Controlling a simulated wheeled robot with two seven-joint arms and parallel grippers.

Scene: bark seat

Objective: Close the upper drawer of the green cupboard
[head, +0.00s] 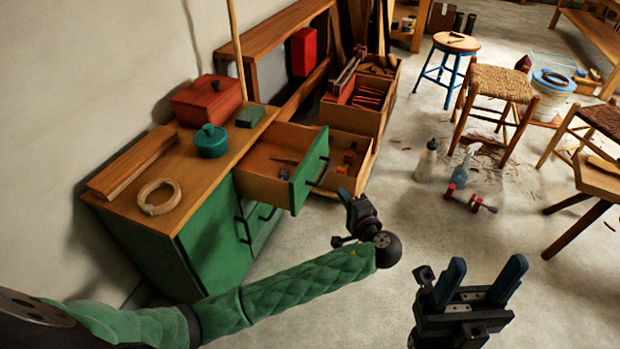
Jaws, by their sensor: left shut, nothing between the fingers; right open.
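The green cupboard (205,240) with a wooden top stands against the wall at the left. Its upper drawer (309,170) is pulled well out, with a green front and a dark handle; small items lie inside. My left gripper (345,196) is shut and empty, its tips close in front of the drawer front near the lower right of the handle. I cannot tell whether it touches the front. My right gripper (482,284) is open and empty, over the floor at the lower right, away from the cupboard.
A red box (207,101), a teal pot (211,141) and a rope coil (158,197) sit on the cupboard top. Wooden crates (352,118) stand behind the drawer. A white bottle (426,162), a spray bottle (461,172) and a red clamp (469,201) are on the floor. Woven stools (500,83) stand at right.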

